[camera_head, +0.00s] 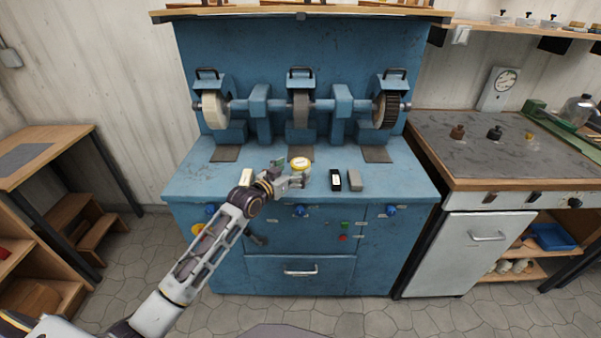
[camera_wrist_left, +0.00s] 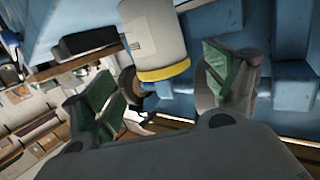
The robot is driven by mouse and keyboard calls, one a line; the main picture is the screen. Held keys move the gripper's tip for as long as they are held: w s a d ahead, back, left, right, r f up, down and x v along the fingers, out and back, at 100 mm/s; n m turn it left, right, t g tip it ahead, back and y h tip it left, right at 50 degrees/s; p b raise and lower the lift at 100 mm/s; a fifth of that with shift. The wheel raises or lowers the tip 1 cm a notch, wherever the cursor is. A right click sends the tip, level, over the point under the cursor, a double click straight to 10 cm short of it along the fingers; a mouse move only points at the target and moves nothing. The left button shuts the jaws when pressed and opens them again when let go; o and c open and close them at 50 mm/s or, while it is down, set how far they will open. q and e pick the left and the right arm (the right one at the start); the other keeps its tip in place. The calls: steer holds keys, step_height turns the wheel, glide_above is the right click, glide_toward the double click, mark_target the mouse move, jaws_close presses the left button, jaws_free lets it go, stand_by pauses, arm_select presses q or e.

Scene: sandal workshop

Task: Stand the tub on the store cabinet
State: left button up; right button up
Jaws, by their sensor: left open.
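The tub (camera_head: 301,163), cream with a yellow band, stands on the blue machine's bench top, near its middle. In the left wrist view the tub (camera_wrist_left: 155,45) fills the space ahead of and between the fingers. My left gripper (camera_head: 291,176) is at the near side of the tub. Its green-padded fingers (camera_wrist_left: 163,85) are open, one on each side; I cannot tell whether either touches the tub. A white-fronted cabinet (camera_head: 470,250) with a grey top in a wooden frame stands to the right; no label shows whether it is the store cabinet. My right gripper is out of view.
The blue grinding machine (camera_head: 300,225) carries several wheels behind the tub. A cream block (camera_head: 246,177), a black box (camera_head: 335,180) and a grey block (camera_head: 355,180) lie nearby. Small knobbed items (camera_head: 457,132) stand at the back of the grey top; its front is clear.

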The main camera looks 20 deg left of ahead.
mark_target(297, 165)
arm_select(q)
steer(key=shift+w+d, duration=0.1)
steer(key=shift+w, duration=0.55)
steer(key=shift+x, duration=1)
steer(key=shift+w+d, duration=0.15)
steer(key=shift+w, duration=0.55)
steer(key=shift+r, duration=0.1)
steer(key=c, duration=1.4)
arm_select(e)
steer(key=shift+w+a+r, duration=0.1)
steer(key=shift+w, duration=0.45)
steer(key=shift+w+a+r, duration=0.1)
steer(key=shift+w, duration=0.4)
